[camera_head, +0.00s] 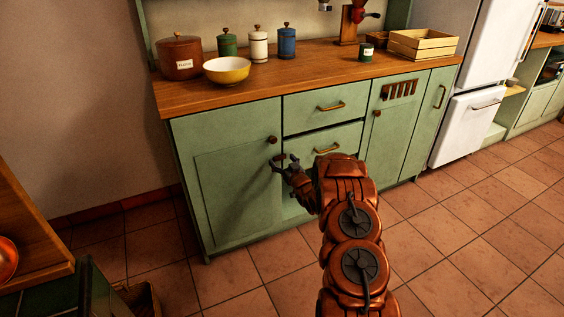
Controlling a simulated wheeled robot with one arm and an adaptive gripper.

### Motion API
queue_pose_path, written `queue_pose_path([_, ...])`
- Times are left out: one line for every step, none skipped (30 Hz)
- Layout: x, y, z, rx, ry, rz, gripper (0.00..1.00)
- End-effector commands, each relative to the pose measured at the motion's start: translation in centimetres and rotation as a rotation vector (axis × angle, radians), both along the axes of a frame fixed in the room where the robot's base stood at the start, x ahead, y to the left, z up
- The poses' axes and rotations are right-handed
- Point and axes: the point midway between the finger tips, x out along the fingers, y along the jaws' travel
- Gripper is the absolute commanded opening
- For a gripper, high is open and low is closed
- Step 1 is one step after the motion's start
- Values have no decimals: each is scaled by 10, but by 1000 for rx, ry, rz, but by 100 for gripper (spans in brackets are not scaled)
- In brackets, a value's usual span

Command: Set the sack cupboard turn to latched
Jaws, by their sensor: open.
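The green cupboard door (236,190) at the left of the counter appears closed, with a round brown knob (272,139) near its upper right corner. A small reddish-brown turn (278,157) sits below the knob at the door's right edge. It looks roughly level, but my gripper partly covers it and its exact setting is unclear. My gripper (281,164) is open, with its dark fingers at the turn. I cannot tell whether they touch it. My copper arm hides part of the cabinet front to the right.
Two drawers (318,116) are right of the door; the lower one seems slightly out. Canisters and a yellow bowl (227,72) stand on the counter. Tiled floor in front is mostly clear.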

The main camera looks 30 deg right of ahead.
Motion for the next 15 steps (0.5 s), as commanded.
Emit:
queue_pose_path([-2,0,0,0,1,-1,84])
queue_pose_path([-4,0,0,-1,1,-1,84])
queue_pose_path([-7,0,0,-1,1,-1,84])
queue_pose_path([-10,0,0,-1,1,-1,84])
queue_pose_path([-13,0,0,0,1,-1,84])
queue_pose_path([-18,1,0,1,1,-2,84])
queue_pose_path([-22,1,0,2,1,-2,84])
queue_pose_path([-25,1,0,2,1,-2,84])
queue_pose_path([-30,2,0,1,1,-2,84])
queue_pose_path([-34,2,0,1,2,-2,84])
queue_pose_path([-38,2,-1,1,3,-2,84])
queue_pose_path([-44,3,-2,2,5,-1,84])
queue_pose_path([-48,4,-2,3,5,-1,84])
queue_pose_path([-52,4,-2,3,4,-1,84])
queue_pose_path([-57,4,0,2,1,-2,84])
